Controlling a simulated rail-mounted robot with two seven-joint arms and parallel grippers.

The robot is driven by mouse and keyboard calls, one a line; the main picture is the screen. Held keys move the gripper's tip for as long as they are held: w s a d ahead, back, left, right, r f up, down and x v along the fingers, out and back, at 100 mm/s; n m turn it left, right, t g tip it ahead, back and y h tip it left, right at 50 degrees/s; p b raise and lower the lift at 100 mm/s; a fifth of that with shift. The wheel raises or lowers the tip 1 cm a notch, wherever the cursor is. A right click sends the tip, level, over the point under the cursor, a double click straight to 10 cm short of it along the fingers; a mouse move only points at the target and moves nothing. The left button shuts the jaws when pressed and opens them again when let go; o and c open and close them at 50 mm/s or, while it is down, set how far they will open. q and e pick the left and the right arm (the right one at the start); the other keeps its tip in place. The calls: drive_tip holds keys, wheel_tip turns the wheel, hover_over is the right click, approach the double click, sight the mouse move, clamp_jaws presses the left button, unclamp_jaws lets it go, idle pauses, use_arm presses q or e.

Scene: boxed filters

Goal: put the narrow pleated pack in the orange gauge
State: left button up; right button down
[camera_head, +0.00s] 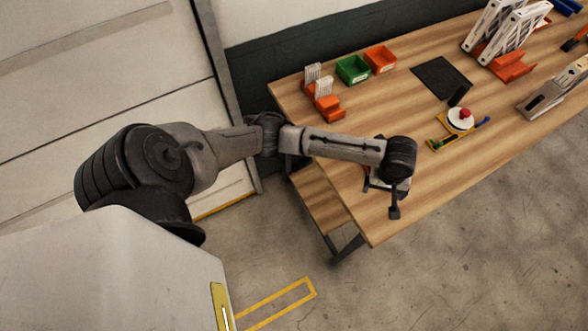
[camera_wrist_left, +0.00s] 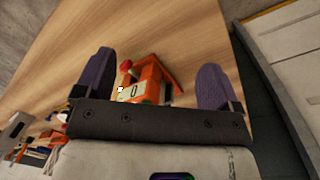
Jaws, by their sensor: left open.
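Two small white pleated packs, one at the back (camera_head: 312,72) and one in front (camera_head: 323,88), stand upright in orange holders at the table's far left corner. I cannot tell which is narrower. My left gripper (camera_head: 383,193) is over the table's near left part, its jaws apart and empty. In the left wrist view, an orange fixture (camera_wrist_left: 153,80) with a red knob and pale label lies between and beyond the fingers, apparently untouched. I cannot tell for sure whether it is the orange gauge. In the head view my arm mostly hides that spot. My right gripper does not show clearly.
A green bin (camera_head: 352,69) and an orange bin (camera_head: 380,59) stand at the back edge. A black mat (camera_head: 441,78), a yellow fixture with a red button (camera_head: 462,117), and large white-framed filters (camera_head: 505,40) are to the right. Bare wooden table (camera_head: 350,215) lies near the left gripper.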

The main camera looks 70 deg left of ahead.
use_arm(q)
drive_tip(key=s+d+f+m+h, duration=0.1)
drive_tip(key=s+d+f+m, duration=0.35)
drive_tip(key=s, duration=0.25)
drive_tip(key=s+a+m+t, duration=0.1)
drive_tip(key=s+m, duration=0.3)
drive_tip(key=s, duration=0.6)
drive_tip(key=s+a+r+m+t+y, duration=0.1)
drive_tip(key=s+m, duration=0.3)
drive_tip(key=s, duration=0.5)
drive_tip(key=shift+s+a+r+m+t+y, duration=0.25)
drive_tip(key=shift+s+a+m+t+y, duration=0.05)
drive_tip(key=shift+s+m+t, duration=0.1)
